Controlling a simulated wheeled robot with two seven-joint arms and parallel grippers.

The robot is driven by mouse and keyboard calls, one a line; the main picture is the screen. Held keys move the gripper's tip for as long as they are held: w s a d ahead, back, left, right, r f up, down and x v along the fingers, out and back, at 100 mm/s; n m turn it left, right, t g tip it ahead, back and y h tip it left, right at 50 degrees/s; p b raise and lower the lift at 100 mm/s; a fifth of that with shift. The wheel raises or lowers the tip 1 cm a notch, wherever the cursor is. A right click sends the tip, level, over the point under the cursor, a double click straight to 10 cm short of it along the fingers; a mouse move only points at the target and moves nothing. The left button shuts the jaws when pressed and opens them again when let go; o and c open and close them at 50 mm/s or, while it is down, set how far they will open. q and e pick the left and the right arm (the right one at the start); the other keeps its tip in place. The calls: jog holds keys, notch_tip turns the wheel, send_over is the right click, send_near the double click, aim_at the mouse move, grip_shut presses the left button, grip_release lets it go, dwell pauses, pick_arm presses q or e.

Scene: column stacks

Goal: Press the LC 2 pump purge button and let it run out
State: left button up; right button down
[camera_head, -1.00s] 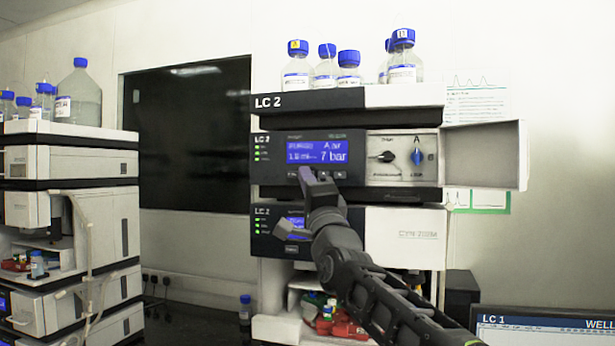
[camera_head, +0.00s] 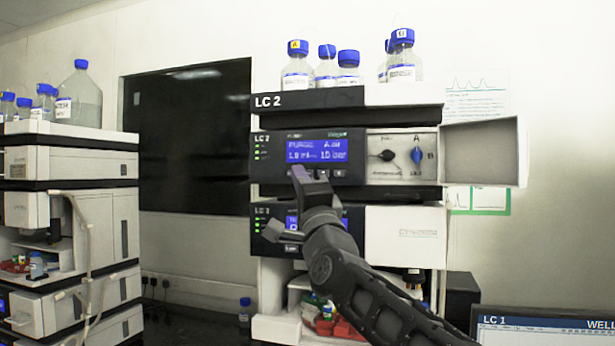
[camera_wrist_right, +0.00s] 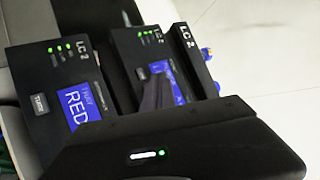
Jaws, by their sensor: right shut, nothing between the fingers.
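The LC 2 pump (camera_head: 375,185) is the upper black-fronted module of the LC 2 stack. Its blue display (camera_head: 318,150) is lit; its first line seems to read PURGE, and the rest is too blurred to read surely. A small button row (camera_head: 338,173) runs below the display, partly hidden by my right gripper. My right gripper (camera_head: 298,174) is shut and empty, its tips at the left part of that row. I cannot tell whether they touch a button. In the right wrist view the dark fingers (camera_wrist_right: 155,96) lie in front of the pump's display. My left gripper is not in view.
The pump's white door (camera_head: 485,155) stands open at right, beside a valve panel with a black knob (camera_head: 388,156) and a blue knob (camera_head: 417,156). Bottles (camera_head: 349,68) stand on top. A second module (camera_head: 405,235) is below. A monitor (camera_head: 545,325) is at lower right.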

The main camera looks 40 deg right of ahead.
jog(key=shift+s+a, duration=0.7)
jog(key=shift+a, duration=0.35)
